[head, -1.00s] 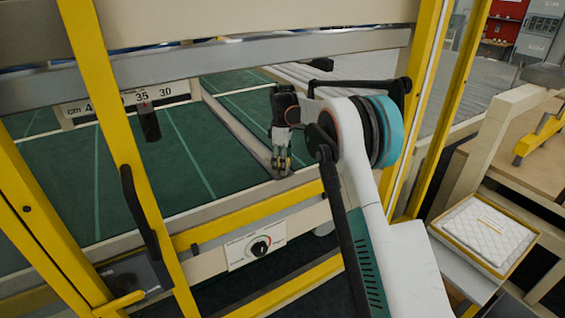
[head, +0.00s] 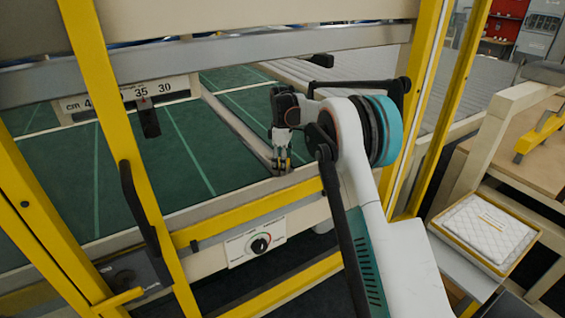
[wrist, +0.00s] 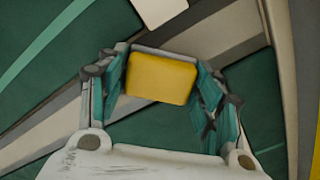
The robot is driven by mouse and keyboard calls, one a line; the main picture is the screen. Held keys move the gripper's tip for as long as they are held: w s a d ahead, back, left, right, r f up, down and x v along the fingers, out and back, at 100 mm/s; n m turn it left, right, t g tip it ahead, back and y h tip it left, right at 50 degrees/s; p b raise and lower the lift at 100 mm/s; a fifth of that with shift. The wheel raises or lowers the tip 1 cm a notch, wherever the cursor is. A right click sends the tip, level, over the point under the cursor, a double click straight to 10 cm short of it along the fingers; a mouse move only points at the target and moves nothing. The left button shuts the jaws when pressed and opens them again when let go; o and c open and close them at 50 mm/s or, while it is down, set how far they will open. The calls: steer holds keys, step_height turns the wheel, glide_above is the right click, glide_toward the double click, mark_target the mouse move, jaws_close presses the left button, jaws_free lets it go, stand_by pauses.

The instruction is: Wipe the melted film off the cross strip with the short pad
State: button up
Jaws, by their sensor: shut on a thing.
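My gripper (head: 282,164) is shut on a yellow block, which I take to be the short pad (wrist: 161,78); in the wrist view the pad sits between the two teal fingers. In the head view the fingertips are low, at the near end of a grey-beige strip (head: 237,125) running across the green bed, which looks like the cross strip. Beige and grey strip surfaces (wrist: 215,38) pass behind the pad in the wrist view. Whether the pad touches the strip I cannot tell. I cannot make out the melted film.
Yellow frame posts (head: 118,130) and a grey upper bar (head: 250,57) surround the opening. A black handle (head: 138,208) is on the left post. A dial panel (head: 258,243) is below the bed's front edge. A box with a white quilted pad (head: 484,231) stands at right.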

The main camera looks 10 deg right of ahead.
steer(key=shift+f, duration=0.3)
steer(key=shift+w, duration=0.1)
steer(key=shift+w+a+r+p, duration=0.1)
steer(key=shift+w+a+p, duration=0.2)
steer(key=shift+w, duration=0.3)
steer(key=shift+w+a+r+p, duration=0.15)
steer(key=shift+w+p, duration=0.15)
steer(key=shift+w, duration=0.3)
steer(key=shift+w+a+f+p, duration=0.1)
steer(key=shift+w+a+p, duration=0.15)
steer(key=shift+w, duration=0.3)
steer(key=shift+w+a+f+p, duration=0.1)
steer(key=shift+w+p, duration=0.3)
steer(key=shift+w, duration=0.2)
steer(key=shift+w+a+f+p, duration=0.1)
steer(key=shift+w+a+p, duration=0.15)
steer(key=shift+w, duration=0.3)
steer(key=shift+d, duration=0.1)
steer(key=shift+s, duration=0.1)
steer(key=shift+s+d, duration=0.1)
steer(key=shift+s, duration=0.15)
steer(key=shift+s+d+b, duration=0.2)
steer(key=shift+s+b, duration=0.05)
steer(key=shift+s, duration=0.4)
steer(key=shift+s+d+b, duration=0.2)
steer(key=shift+s+b, duration=0.05)
steer(key=shift+s, duration=0.35)
